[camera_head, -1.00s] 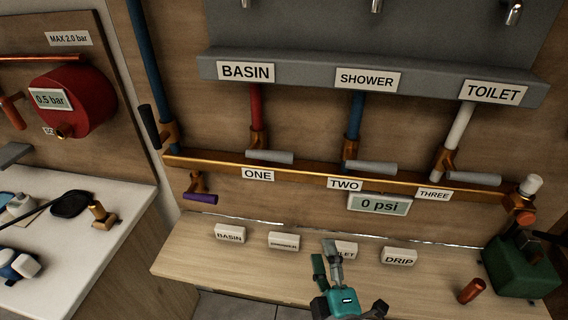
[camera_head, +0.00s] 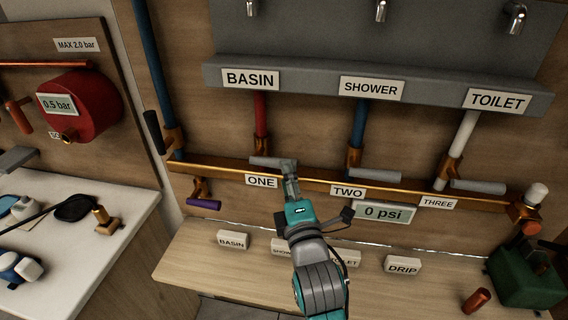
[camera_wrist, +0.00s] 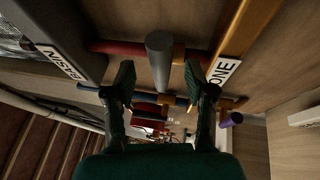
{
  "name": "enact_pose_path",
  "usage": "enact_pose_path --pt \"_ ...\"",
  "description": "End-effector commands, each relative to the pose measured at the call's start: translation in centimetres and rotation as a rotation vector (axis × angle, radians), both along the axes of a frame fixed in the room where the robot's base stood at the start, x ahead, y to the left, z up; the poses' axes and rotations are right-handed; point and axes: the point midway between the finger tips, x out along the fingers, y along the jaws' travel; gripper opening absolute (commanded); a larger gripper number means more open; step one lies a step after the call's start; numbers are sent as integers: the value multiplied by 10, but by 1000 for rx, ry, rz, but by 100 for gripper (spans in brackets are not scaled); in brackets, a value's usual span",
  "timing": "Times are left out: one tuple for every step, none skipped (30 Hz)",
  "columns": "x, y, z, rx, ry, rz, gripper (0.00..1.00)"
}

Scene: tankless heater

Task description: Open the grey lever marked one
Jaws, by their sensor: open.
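The grey lever above the ONE label (camera_head: 262,181) is a round grey bar (camera_head: 267,162) on a brass valve under the red pipe (camera_head: 261,115). It lies sideways along the brass manifold. My gripper (camera_head: 289,168) is at the lever's right end in the head view and hides part of that end. In the wrist view, my gripper (camera_wrist: 160,78) is open, with one finger on each side of the grey lever (camera_wrist: 160,58). The lever's end points toward the camera between the fingers. I cannot tell whether either finger touches it. The ONE label (camera_wrist: 223,70) is beside the right finger.
Similar grey levers stand at TWO (camera_head: 373,176) and THREE (camera_head: 478,187). A purple lever (camera_head: 204,205) hangs below the manifold on the left. The gauge (camera_head: 383,212) reads 0 psi. Loose label blocks, including BASIN (camera_head: 233,240) and DRIP (camera_head: 402,265), lie on the wooden bench.

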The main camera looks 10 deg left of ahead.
Motion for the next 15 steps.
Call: enact_pose_path --pt "8 3 2 0 -1 0 55" --pt "12 5 3 0 -1 0 55" --pt "17 6 4 0 -1 0 55" --pt "21 8 5 0 0 0 55" --pt "25 9 5 0 0 0 55" --pt "28 11 6 0 0 0 55" --pt "31 12 6 0 0 0 55" --pt "33 12 6 0 1 0 55" --pt "35 13 7 0 0 0 55" --pt "37 14 7 0 0 0 55" --pt "38 14 8 0 0 0 55" --pt "39 15 8 0 0 0 55" --pt "40 15 8 0 0 0 55" --pt "40 15 8 0 1 0 55" --pt "40 15 8 0 1 0 55"
